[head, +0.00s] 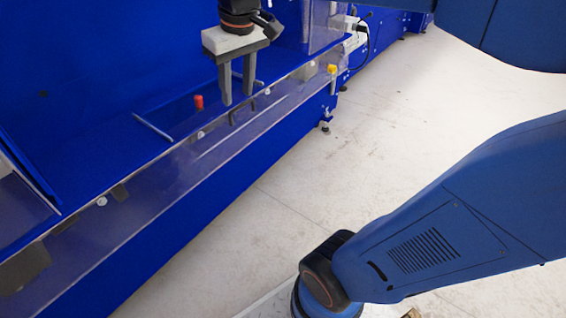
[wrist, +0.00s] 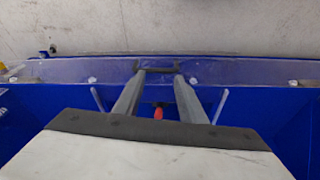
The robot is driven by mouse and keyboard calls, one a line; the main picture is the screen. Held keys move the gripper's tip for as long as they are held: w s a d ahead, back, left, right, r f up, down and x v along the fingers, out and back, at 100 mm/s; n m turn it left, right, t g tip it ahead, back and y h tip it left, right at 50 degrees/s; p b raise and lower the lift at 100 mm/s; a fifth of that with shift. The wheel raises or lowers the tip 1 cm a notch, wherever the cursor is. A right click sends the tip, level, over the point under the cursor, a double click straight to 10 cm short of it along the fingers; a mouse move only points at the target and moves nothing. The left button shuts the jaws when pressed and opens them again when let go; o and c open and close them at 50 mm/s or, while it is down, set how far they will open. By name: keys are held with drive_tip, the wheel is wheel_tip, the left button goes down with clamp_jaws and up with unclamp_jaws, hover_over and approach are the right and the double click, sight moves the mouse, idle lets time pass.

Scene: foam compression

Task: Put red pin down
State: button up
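The red pin (head: 199,102) stands at the inner side of the clear panel along the front of the blue machine, left of my gripper in the head view. My gripper (head: 238,98) hangs pointing down over the machine's front edge. Its two grey fingers are apart, with nothing held between them. In the wrist view, the red pin (wrist: 158,113) shows in the gap between the fingers, seemingly beyond them and not touched. How deep the pin sits cannot be told. My gripper's fingertips (wrist: 158,72) reach toward the clear panel in that view.
A yellow pin (head: 332,69) stands farther right along the same machine edge. The clear panel (head: 150,195) runs along the front, with small pale knobs. The pale floor (head: 300,190) in front is open.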

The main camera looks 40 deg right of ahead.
drive_tip(key=s+d+f+m+t, duration=0.1)
drive_tip(key=s+d+f+t, duration=0.1)
drive_tip(key=s+f, duration=1.1)
drive_tip(key=shift+s+f+m, duration=0.3)
drive_tip(key=shift+s+m, duration=0.1)
drive_tip(key=shift+s, duration=0.55)
drive_tip(key=shift+d, duration=0.1)
